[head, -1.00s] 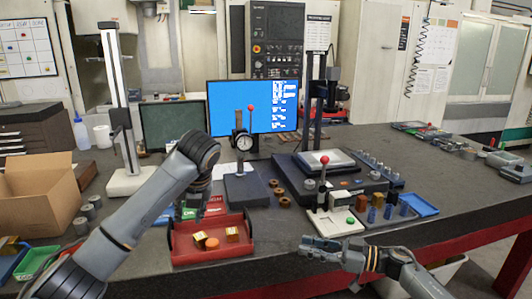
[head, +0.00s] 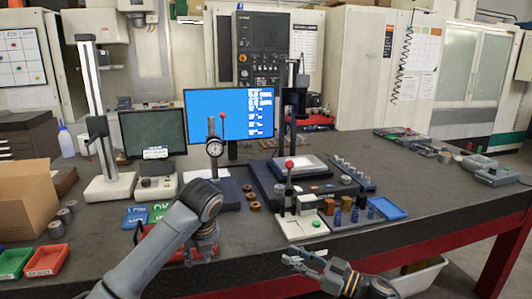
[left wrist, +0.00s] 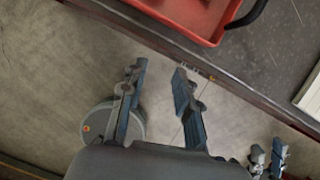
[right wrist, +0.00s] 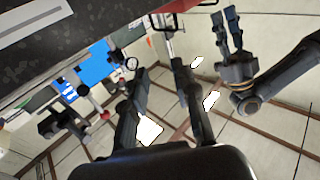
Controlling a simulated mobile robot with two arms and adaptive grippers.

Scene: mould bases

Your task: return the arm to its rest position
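My left arm comes in from the left in the head view. Its gripper (head: 203,252) hangs in front of the table's front edge, close to the red tray. In the left wrist view the left gripper (left wrist: 160,82) is open and empty, with bare floor beyond its fingers. My right gripper (head: 305,258) is at the lower middle of the head view, in front of the table edge. In the right wrist view its fingers (right wrist: 160,80) are apart with nothing between them.
A red tray (left wrist: 200,12) lies at the table's front edge beside my left gripper, mostly hidden by the arm in the head view. A white-based fixture with a red-knobbed lever (head: 300,228) stands near my right gripper. Green and red bins (head: 46,260) are at the left.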

